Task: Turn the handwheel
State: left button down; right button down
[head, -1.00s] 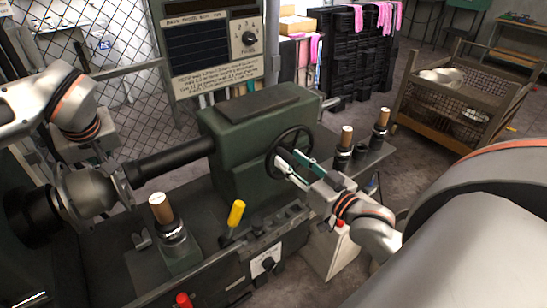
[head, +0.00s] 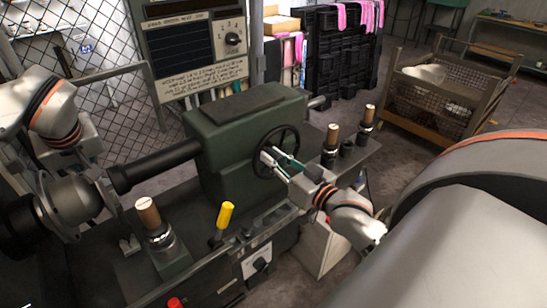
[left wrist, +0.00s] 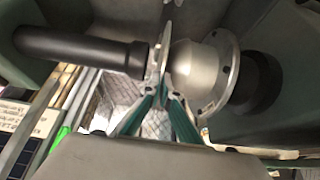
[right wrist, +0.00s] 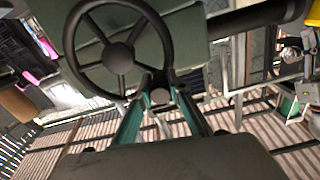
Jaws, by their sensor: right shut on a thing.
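The black spoked handwheel (head: 290,131) is on the right end of the green machine housing. It also shows in the right wrist view (right wrist: 119,53). My right gripper (head: 267,157) is at the wheel's near side. In the right wrist view its fingers (right wrist: 158,88) close together on the wheel's lower right rim, where a small knob-like part shows. My left gripper (left wrist: 163,93) has its fingertips close together at the edge of a thin metal disc beside a rounded metal bowl (left wrist: 194,72). Whether it clamps that edge is unclear.
A yellow-handled lever (head: 225,215) and a wooden-topped tool post (head: 148,213) stand at the front. A wire crate (head: 440,100) is behind.

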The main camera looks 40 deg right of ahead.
aim_at(260, 168)
jog(key=f+n, duration=0.1)
jog(key=n, duration=0.1)
jog(key=a+f+n, duration=0.1)
jog(key=f+n, duration=0.1)
jog(key=n, duration=0.1)
jog(key=f+n, duration=0.2)
jog(key=n, duration=0.1)
jog(key=shift+a+f, duration=0.15)
jog(key=shift+a, duration=0.15)
jog(key=shift+s+f+n, duration=0.1)
jog(key=shift+f+n, duration=0.5)
jog(key=shift+n, duration=0.2)
dwell(0.8)
jog(key=c, duration=1.9)
grip_release()
jog(key=shift+a, duration=0.1)
jog(key=shift+r, duration=0.1)
jog(key=shift+r, duration=0.25)
